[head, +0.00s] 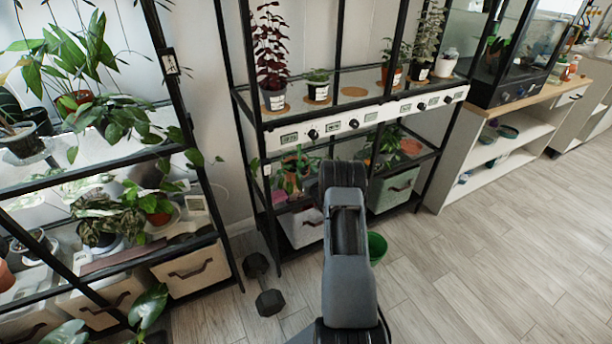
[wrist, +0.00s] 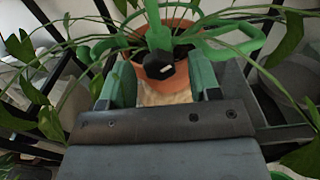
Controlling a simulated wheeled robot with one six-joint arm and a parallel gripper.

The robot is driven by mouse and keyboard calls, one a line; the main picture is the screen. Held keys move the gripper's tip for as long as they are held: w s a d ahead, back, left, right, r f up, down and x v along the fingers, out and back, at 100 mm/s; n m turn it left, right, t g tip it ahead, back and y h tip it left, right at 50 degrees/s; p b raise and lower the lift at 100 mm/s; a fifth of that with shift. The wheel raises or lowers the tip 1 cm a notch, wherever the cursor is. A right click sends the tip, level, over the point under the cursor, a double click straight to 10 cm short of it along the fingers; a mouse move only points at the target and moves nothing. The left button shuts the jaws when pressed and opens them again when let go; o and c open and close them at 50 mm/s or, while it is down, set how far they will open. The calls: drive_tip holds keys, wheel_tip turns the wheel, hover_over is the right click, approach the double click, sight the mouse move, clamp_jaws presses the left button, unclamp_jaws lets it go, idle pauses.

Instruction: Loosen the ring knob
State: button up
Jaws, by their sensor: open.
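The ring knob (wrist: 161,68) is a dark, many-sided knob with a short white mark, near the top middle of the wrist view. It sits on a green clamp (wrist: 158,36) whose green ring (wrist: 238,44) curves out to both sides among the plant's stems. Behind it stands a terracotta pot (wrist: 183,62). My gripper (wrist: 163,72) is open, with one green-padded finger on each side of the knob in the picture. A gap shows on both sides; I cannot tell how far the knob reaches between the fingers. In the head view my arm hides the gripper and knob.
Long leaves (wrist: 285,40) hang around the gripper. In the head view, the rack's upper shelf has a white control strip (head: 370,116) above the lower shelf. A dumbbell (head: 269,302) and a green bucket (head: 377,248) are on the floor. Floor at right is clear.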

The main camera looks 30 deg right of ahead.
drive_tip(key=shift+c, duration=0.5)
drive_tip(key=c, duration=0.8)
